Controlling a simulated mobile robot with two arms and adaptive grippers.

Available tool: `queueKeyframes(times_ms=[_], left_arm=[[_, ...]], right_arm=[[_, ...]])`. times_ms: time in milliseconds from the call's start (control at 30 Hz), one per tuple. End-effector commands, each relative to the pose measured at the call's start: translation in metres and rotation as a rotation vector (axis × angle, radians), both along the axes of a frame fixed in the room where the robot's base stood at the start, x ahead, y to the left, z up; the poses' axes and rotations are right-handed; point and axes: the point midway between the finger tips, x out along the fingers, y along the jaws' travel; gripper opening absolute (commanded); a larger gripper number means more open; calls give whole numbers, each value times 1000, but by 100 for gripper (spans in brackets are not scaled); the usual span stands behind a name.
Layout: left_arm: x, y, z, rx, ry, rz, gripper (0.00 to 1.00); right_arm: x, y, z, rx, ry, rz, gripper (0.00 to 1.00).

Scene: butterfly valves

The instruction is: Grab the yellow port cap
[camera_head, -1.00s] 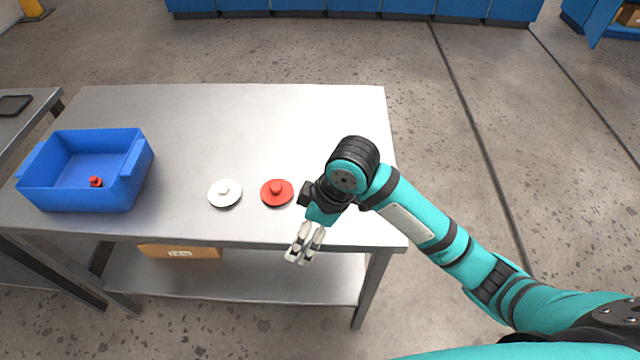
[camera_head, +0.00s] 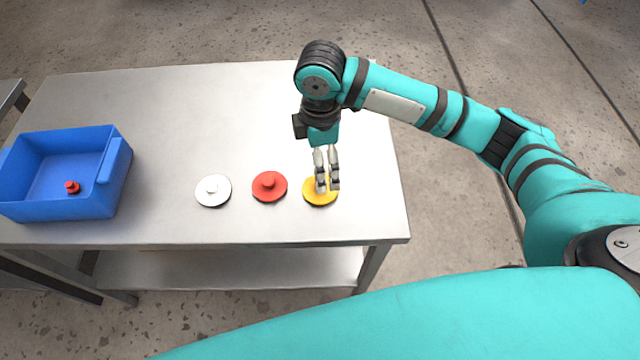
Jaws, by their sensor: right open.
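The yellow port cap (camera_head: 315,198) lies on the metal table as a round disc, right of the red cap. My right gripper (camera_head: 328,190) is above it, pointing down, with its fingertips over the disc. The fingers are open and hide the middle of the cap, where its knob is not clearly seen. I cannot tell whether the fingertips touch the cap. My left gripper is not in view.
A red cap (camera_head: 269,186) and a white cap (camera_head: 213,191) lie in a row left of the yellow one. A blue bin (camera_head: 112,175) with a small red piece (camera_head: 72,187) stands at the table's left. The back of the table (camera_head: 200,110) is clear.

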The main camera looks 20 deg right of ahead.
Motion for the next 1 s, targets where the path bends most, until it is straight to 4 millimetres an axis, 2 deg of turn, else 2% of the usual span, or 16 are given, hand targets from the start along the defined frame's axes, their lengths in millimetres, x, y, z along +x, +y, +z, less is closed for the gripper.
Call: queueKeyframes(times_ms=[133,367,700,1000], left_arm=[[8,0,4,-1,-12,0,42],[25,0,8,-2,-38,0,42],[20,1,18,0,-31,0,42],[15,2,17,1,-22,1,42]], right_arm=[[-1,0,-25,-1,3,-1,100],[-1,1,-41,0,1,0,100],[-4,3,-85,-1,0,-1,100],[-4,4,-90,1,-2,1,99]])
